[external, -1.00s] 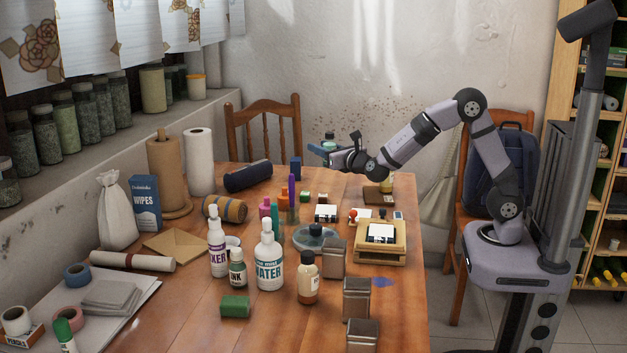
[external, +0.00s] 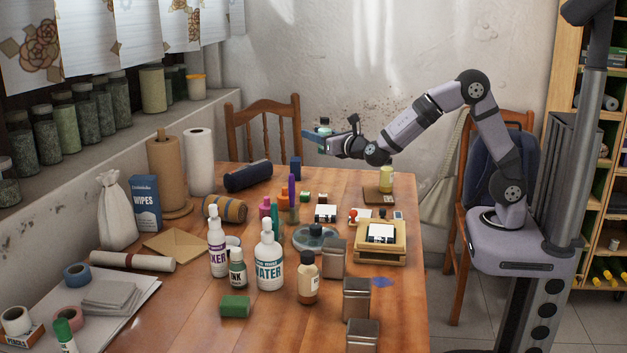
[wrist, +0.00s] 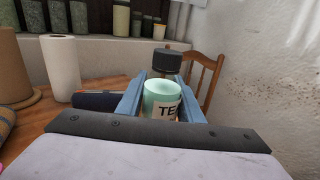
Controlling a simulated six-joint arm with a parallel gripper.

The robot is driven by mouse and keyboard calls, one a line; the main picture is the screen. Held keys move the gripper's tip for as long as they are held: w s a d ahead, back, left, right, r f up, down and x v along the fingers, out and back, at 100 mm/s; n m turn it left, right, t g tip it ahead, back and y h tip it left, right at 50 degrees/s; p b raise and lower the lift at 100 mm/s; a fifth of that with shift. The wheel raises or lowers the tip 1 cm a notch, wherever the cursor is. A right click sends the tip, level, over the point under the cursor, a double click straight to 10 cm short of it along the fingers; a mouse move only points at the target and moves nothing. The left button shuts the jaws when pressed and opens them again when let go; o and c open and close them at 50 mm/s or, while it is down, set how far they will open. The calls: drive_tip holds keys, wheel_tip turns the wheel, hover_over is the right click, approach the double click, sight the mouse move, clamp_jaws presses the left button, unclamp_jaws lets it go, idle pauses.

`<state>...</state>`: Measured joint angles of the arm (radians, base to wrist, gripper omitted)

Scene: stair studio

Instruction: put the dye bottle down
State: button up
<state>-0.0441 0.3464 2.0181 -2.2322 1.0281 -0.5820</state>
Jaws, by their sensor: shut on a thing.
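The dye bottle (wrist: 163,100) is a small pale teal bottle with a dark cap and a white label that begins "TE". My gripper (wrist: 160,105) is shut on it, with a blue finger on each side. In the external view the bottle (external: 324,128) is held upright in my gripper (external: 322,138), well above the back part of the wooden table (external: 408,290). Its lower part is partly hidden by the fingers.
A yellow-green bottle (external: 386,178) stands on a brown block (external: 378,196) at the table's back right. A dark blue roll (external: 248,177) lies at the back left.

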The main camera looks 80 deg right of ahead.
drive_tip(key=a+r+p, duration=0.1)
drive_tip(key=a+p, duration=0.2)
drive_tip(key=p, duration=0.1)
drive_tip(key=m+g+h+p, duration=0.1)
drive_tip(key=p, duration=0.9)
hover_over(378, 195)
drive_tip(key=w+d, duration=0.2)
drive_tip(key=w, duration=0.3)
wheel_tip(378, 195, down, 2)
drive_tip(key=shift+f, duration=5.2)
